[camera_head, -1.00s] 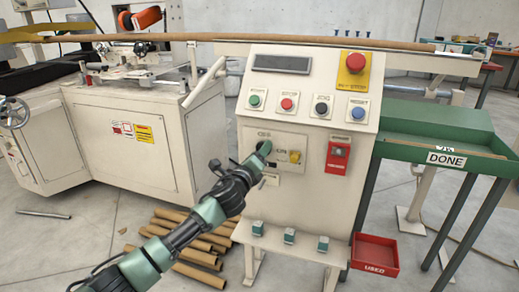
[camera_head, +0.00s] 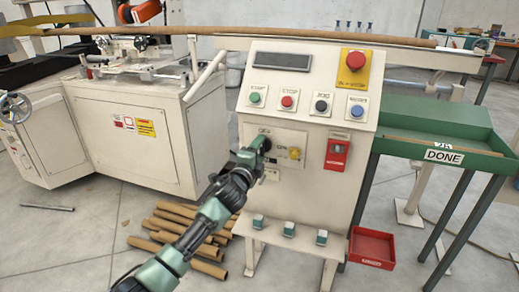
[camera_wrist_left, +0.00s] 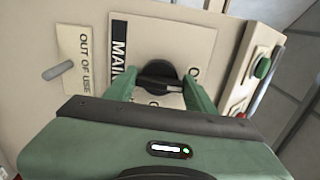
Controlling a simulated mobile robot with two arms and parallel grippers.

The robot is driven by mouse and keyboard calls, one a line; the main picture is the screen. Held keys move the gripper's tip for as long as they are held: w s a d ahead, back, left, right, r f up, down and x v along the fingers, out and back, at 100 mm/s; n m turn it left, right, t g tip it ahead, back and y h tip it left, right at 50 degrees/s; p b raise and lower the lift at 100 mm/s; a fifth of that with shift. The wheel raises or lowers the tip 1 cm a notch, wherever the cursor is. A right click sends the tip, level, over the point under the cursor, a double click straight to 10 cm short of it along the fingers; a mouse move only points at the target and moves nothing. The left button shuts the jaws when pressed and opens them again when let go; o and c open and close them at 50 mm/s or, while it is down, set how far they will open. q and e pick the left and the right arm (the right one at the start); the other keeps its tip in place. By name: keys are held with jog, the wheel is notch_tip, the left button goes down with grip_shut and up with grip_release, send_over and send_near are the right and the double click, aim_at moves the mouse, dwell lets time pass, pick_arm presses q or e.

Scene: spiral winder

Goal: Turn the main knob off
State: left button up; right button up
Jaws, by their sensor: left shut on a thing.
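The main knob (camera_wrist_left: 160,82) is black with a ridged handle and sits on a pale plate marked MAIN in the left wrist view. Its handle lies nearly level in that picture. My left gripper (camera_wrist_left: 160,88) has its green fingers on both sides of the knob and is shut on it. In the head view my left gripper (camera_head: 262,146) is at the plate on the console front, just below the OFF label. It hides most of the knob there. The ON label is to the right of it. My right gripper is not in view.
The console (camera_head: 300,110) carries several push buttons and a red emergency stop (camera_head: 356,61) above. A yellow switch (camera_head: 294,153) and a red lockout box (camera_head: 337,154) are right of my gripper. Cardboard tubes (camera_head: 185,232) lie on the floor below.

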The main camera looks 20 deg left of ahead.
pick_arm(q)
jog(key=shift+f, duration=0.1)
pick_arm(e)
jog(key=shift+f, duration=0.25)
pick_arm(q)
jog(key=o, duration=1.4)
jog(key=shift+s, duration=0.3)
jog(key=s+p, duration=0.1)
jog(key=s, duration=0.6)
jog(key=shift+s+a, duration=0.1)
jog(key=shift+a, duration=0.1)
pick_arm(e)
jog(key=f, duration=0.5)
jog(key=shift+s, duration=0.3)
